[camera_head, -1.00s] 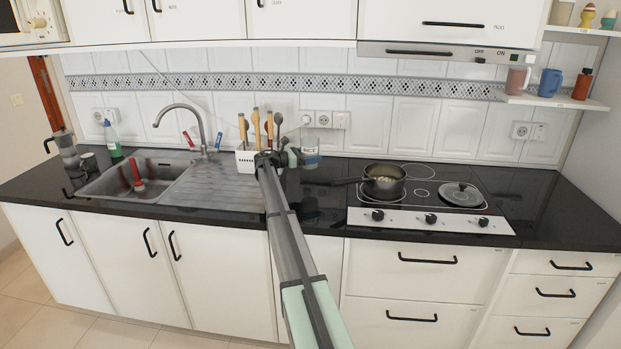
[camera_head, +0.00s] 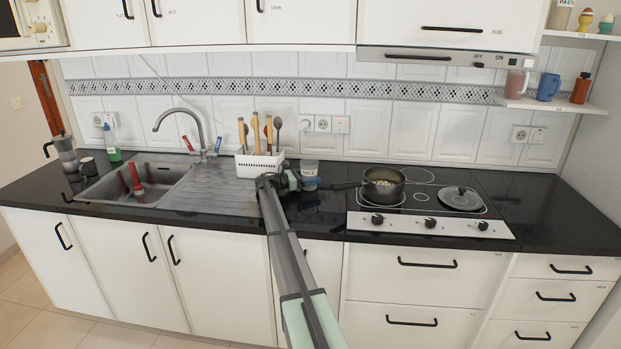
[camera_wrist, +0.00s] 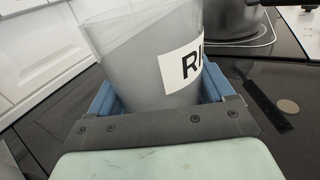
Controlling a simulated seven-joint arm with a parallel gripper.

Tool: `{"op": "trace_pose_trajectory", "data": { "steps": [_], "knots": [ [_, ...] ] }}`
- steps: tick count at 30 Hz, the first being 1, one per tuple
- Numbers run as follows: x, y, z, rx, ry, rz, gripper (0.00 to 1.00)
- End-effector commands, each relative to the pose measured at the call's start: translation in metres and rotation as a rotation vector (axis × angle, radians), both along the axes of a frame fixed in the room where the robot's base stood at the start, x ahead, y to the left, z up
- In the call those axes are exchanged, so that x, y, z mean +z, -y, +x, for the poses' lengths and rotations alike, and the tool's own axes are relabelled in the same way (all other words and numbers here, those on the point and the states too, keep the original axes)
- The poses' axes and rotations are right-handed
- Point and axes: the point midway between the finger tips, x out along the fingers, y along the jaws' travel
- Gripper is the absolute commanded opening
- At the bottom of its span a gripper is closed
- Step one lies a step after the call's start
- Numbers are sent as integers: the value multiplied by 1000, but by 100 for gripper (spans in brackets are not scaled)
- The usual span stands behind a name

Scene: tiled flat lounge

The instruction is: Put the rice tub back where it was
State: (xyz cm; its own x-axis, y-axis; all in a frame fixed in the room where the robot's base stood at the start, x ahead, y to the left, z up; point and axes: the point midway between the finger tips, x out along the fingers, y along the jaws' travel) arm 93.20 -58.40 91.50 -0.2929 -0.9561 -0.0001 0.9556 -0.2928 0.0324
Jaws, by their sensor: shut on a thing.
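The rice tub (camera_head: 309,170) is a clear cup-like container with a white label. In the head view it stands upright at the back of the dark counter, between the utensil basket and the hob. My gripper (camera_head: 293,182) reaches it from the front left and is shut on it. In the wrist view the tub (camera_wrist: 140,55) fills the space between the two blue fingers (camera_wrist: 160,100), and its label shows the letters "RI". The tub's base is low, at or very near the counter; the fingers hide its exact contact.
A white utensil basket (camera_head: 259,164) stands just left of my gripper. A pot (camera_head: 383,186) sits on the hob to the right, its handle pointing towards the tub. A lid (camera_head: 460,197) lies on the hob. The sink (camera_head: 135,183) is at left. Dark counter (camera_head: 325,205) is free in front.

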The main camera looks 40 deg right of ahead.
Motion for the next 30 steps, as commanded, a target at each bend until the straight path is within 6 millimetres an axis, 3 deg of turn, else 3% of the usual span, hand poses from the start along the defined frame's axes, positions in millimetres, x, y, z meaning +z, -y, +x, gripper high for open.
{"op": "trace_pose_trajectory", "data": {
  "steps": [3, 4, 9, 20, 26, 30],
  "knots": [
    [-3, 0, 0, 0, 0, 0, 45],
    [-3, 0, 0, 0, 0, 0, 84],
    [-3, 0, 0, 0, 0, 0, 100],
    [-4, 0, 0, 0, 0, 0, 100],
    [-3, -15, 5, 1, 0, 0, 100],
    [-3, -36, 11, 2, 0, 0, 100]
  ]
}}
